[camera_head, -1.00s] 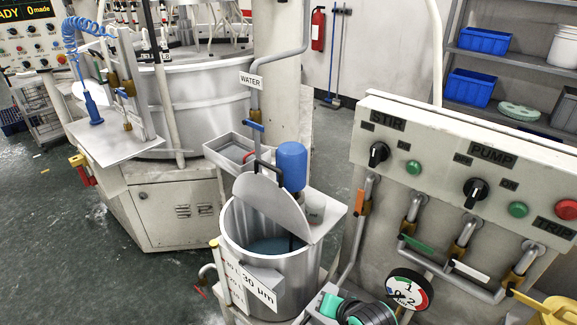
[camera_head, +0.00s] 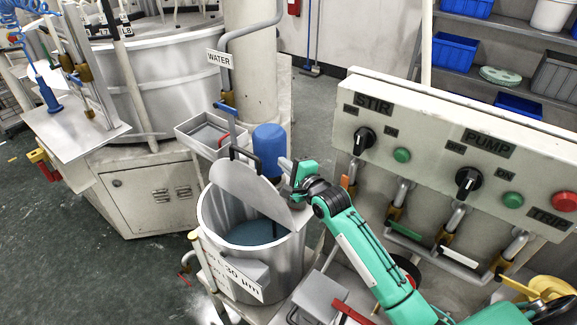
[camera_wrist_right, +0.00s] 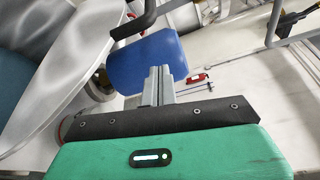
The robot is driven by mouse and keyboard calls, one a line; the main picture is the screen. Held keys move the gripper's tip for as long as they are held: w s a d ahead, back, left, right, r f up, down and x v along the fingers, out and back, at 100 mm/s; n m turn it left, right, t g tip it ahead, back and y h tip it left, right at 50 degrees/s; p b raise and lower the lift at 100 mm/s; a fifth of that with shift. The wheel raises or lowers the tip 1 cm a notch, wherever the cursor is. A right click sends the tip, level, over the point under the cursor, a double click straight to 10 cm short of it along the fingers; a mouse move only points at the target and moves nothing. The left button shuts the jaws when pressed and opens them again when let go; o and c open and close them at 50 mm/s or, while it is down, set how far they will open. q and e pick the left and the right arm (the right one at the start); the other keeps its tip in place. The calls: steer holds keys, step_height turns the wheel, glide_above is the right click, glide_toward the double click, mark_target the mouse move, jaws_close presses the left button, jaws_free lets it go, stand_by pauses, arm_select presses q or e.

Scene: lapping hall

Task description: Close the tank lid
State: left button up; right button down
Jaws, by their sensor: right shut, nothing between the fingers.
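The grey metal tank (camera_head: 286,262) stands at centre, its front marked 30 µm, with bluish liquid inside. Its half-round lid (camera_head: 243,184) is tilted up, with a black handle (camera_head: 234,151) at its top edge. In the right wrist view the lid (camera_wrist_right: 78,55) fills the left part and the handle (camera_wrist_right: 135,24) is at the top. My right gripper (camera_head: 284,163) is beside the blue motor (camera_head: 269,140), right of the lid and apart from the handle. Its fingers (camera_wrist_right: 160,82) are together and empty, in front of the motor. My left gripper is not in view.
A control panel (camera_head: 430,137) with knobs, buttons and pipes stands right of the tank, behind my right arm. A metal tray (camera_head: 190,131) and a WATER pipe (camera_head: 226,75) are behind the lid. Open floor (camera_head: 60,240) lies at left.

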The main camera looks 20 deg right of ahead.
steer(key=p+x, duration=0.1)
steer(key=x, duration=0.5)
steer(key=shift+r, duration=0.15)
steer(key=s+a+p, duration=0.2)
steer(key=a, duration=0.1)
steer(key=shift+s+a+r+p, duration=0.1)
steer(key=shift+s+r+p, duration=0.05)
steer(key=shift+r+p, duration=0.2)
steer(key=shift+s+a, duration=0.1)
